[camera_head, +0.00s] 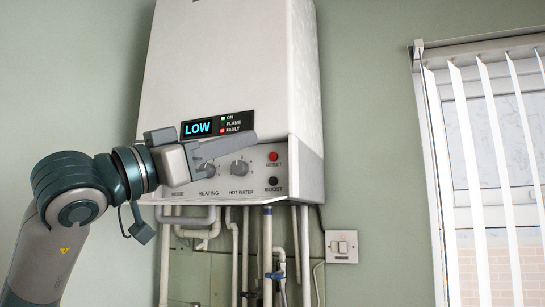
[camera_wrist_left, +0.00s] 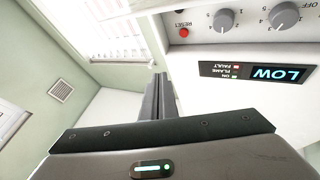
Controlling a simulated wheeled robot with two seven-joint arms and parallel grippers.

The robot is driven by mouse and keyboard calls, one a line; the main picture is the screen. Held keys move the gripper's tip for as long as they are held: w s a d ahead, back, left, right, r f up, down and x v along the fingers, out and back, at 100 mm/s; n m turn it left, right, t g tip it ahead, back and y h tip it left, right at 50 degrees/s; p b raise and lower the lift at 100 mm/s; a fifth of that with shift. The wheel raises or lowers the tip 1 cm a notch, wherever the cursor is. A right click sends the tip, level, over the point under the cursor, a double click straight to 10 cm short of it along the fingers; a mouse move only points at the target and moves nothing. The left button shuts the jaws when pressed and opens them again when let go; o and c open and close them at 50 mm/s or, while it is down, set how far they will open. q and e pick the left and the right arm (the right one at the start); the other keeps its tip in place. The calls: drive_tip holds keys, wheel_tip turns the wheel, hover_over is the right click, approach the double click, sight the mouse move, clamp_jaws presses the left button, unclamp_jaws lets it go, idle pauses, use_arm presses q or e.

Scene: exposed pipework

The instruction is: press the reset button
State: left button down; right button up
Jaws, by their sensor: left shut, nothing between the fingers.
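The red reset button (camera_head: 273,156) is on the lower right of the boiler's control panel, above the word RESET. It also shows upside down in the left wrist view (camera_wrist_left: 184,32), uncovered. My left gripper (camera_head: 252,137) is shut and empty, its fingers pointing right across the panel. In the head view its tips are just up and left of the button. In the left wrist view the shut fingers (camera_wrist_left: 160,78) appear in front of the panel, apart from the button. My right gripper is out of view.
A black boost button (camera_head: 273,182) sits below the reset button. The hot water knob (camera_head: 240,169) and heating knob (camera_head: 208,170) are to its left. The display (camera_head: 217,124) reads LOW with a red FAULT light. Pipes (camera_head: 267,250) hang below; a window with blinds (camera_head: 485,170) is at right.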

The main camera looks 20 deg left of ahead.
use_arm(q)
drive_tip(key=shift+w+a+f, duration=0.1)
drive_tip(key=shift+w+a, duration=0.05)
drive_tip(key=shift+w, duration=1.15)
drive_tip(key=p, duration=0.1)
approach(273, 156)
drive_tip(key=shift+w+d+r, duration=1.65)
drive_tip(key=shift+w+d, duration=0.05)
drive_tip(key=shift+d, duration=0.15)
drive_tip(key=shift+w+p, duration=0.3)
drive_tip(key=shift+w, duration=0.35)
idle(0.4)
drive_tip(key=shift+r, duration=0.1)
idle(0.4)
drive_tip(key=shift+s, duration=0.2)
idle(0.9)
drive_tip(key=shift+s+b, duration=0.35)
